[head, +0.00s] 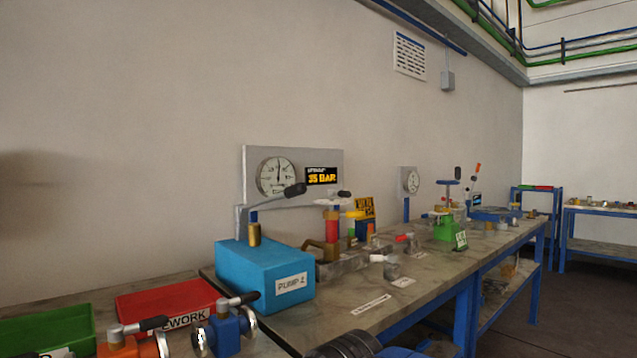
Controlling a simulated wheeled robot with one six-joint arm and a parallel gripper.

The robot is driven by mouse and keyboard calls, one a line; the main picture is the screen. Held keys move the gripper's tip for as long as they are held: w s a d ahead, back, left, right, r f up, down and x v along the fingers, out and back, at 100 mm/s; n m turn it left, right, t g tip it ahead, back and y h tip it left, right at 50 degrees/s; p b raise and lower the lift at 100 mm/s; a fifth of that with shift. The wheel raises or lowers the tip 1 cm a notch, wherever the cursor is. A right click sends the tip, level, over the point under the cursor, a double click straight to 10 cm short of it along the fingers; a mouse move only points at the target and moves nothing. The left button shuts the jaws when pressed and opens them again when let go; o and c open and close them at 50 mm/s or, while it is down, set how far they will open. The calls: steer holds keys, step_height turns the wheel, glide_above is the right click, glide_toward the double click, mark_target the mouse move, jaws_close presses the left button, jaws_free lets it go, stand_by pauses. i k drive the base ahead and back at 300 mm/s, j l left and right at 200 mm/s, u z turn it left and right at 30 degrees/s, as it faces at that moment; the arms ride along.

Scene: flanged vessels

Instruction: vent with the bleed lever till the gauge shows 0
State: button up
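A round white gauge (277,177) is mounted on a grey panel above the blue box marked PUMP 2 (265,276). Its needle points roughly straight up; the scale is too small to read. A display (321,176) beside it reads 35 BAR in yellow. A long lever with a dark grip (294,190) rises over the pump box. A red-handled lever (403,238) is further right. I cannot tell which is the bleed lever. My gripper is not in view.
A red tray marked REWORK (165,303) and a green tray (45,333) are at the left. Valves with dark handles, one orange (132,345) and one blue (225,333), are in front. Floor is open at right.

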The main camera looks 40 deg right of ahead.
mark_target(410, 235)
steer(key=z, duration=1.5)
